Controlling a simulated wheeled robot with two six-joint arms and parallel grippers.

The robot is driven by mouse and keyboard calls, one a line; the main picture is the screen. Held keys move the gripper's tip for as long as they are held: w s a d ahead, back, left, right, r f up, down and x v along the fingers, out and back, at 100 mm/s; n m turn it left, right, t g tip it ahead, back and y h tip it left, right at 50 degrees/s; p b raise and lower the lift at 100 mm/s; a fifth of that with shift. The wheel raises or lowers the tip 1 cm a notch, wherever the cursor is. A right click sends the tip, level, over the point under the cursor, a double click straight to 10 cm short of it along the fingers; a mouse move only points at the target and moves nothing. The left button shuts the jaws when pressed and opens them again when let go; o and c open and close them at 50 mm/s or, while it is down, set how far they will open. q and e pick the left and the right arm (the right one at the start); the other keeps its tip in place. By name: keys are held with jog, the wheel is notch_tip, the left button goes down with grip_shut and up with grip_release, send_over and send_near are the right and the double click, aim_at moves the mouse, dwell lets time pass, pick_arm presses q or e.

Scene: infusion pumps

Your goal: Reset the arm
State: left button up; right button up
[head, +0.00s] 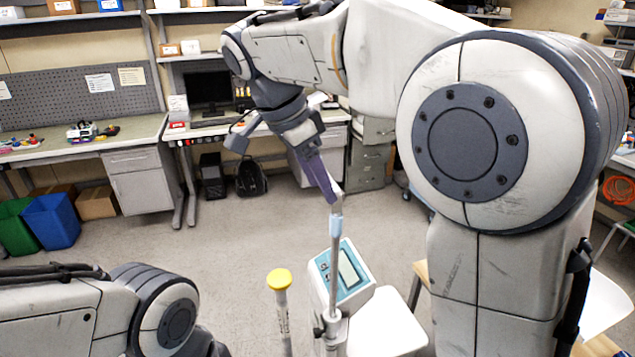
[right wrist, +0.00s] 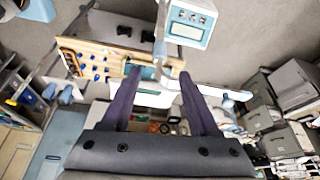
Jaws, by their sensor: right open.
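My right gripper (head: 330,190) hangs at the end of the raised right arm, close to the top of a pole (head: 335,224) in the head view. In the right wrist view its two dark fingers (right wrist: 158,73) are spread with nothing gripped between them. A white and teal infusion pump (head: 346,272) with a display sits on the pole below the gripper. The pump also shows at the top of the right wrist view (right wrist: 190,22). My left arm shows at the lower left of the head view, but its gripper is not in view.
A yellow-capped post (head: 279,280) stands left of the pump. Workbenches (head: 75,142) line the back wall. Green and blue bins (head: 51,221) stand on the floor at left. The floor between the bins and the pump is open.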

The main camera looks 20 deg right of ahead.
jog(key=shift+a+r, duration=0.1)
jog(key=shift+r, duration=0.15)
